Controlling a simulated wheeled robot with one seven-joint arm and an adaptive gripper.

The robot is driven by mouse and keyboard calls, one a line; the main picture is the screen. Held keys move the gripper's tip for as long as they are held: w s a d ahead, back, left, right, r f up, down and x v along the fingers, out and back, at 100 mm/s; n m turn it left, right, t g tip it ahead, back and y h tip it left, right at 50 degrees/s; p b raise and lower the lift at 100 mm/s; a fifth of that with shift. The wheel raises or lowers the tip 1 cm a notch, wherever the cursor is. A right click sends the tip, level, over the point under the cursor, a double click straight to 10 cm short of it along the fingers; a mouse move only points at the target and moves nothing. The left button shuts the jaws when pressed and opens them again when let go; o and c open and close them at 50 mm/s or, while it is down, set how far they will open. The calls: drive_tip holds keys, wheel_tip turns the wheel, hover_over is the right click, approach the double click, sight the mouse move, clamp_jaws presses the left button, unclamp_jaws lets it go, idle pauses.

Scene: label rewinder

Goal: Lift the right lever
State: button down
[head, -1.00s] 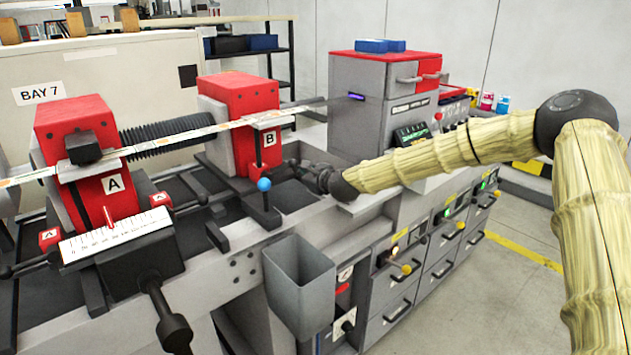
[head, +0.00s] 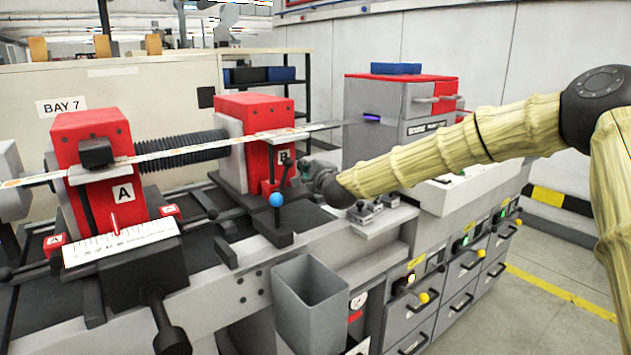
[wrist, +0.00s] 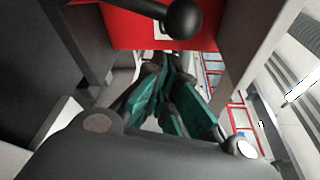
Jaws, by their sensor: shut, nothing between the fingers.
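The right red block marked B (head: 255,110) has a black lever with a round dark knob (head: 287,158) at its front. In the wrist view a black ball knob (wrist: 183,18) on a short dark rod shows in front of the red face, above my fingers. An upright rod with a blue ball (head: 276,199) stands in front of block B. Which of these is the right lever is not marked. My gripper (head: 305,172) is just right of block B, low beside the black lever. Its teal-padded fingers (wrist: 172,98) are shut and empty, below the black knob.
The left red block A (head: 95,160) stands behind a white scale (head: 122,243). A label strip (head: 190,143) runs across both blocks. A grey bin (head: 310,305) hangs at the front. The grey cabinet (head: 385,125) stands right of my gripper. Floor is clear at the right.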

drive_tip(key=shift+s+a+r+n+t+b, duration=0.15)
drive_tip(key=shift+s+a+r+n+b, duration=0.2)
drive_tip(key=shift+n, duration=0.2)
drive_tip(key=shift+s+a+r+n+t+b, duration=0.15)
drive_tip(key=shift+a+r+n+b, duration=0.1)
drive_tip(key=shift+r+n, duration=0.25)
drive_tip(key=shift+f, duration=0.1)
